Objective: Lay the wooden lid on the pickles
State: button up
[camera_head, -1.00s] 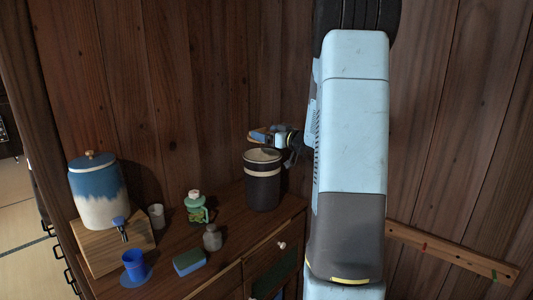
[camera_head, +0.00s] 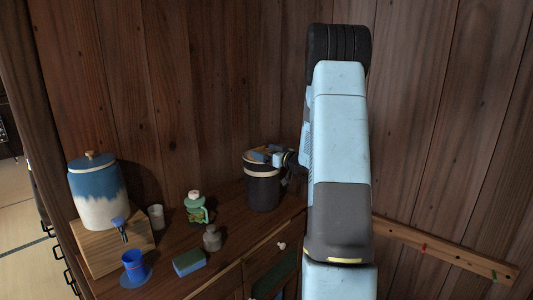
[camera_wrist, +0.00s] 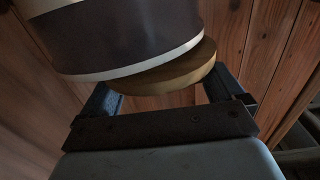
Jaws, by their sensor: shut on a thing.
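A dark crock (camera_head: 262,190) with a pale rim and band stands at the back of the wooden chest. It also fills the top of the wrist view (camera_wrist: 135,30). My gripper (camera_head: 273,156) is at the crock's mouth, reaching in from the right. It is shut on the round wooden lid (camera_wrist: 172,74), with a finger on either side of it in the wrist view (camera_wrist: 163,92). The lid lies at the rim, sticking out a little to one side in the wrist view. I cannot tell whether it touches. The pickles are hidden inside the crock.
A plank wall (camera_head: 200,80) is close behind.

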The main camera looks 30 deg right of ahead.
jog(key=shift+f, duration=0.4)
jog(key=o, duration=0.7)
jog(key=shift+c, duration=0.2)
jog(key=shift+r, duration=0.1)
jog(key=shift+r, duration=0.25)
jog(key=shift+s+d+r, duration=0.15)
jog(key=shift+s, duration=0.15)
jog(key=v, duration=1.1)
jog(key=shift+s, duration=0.2)
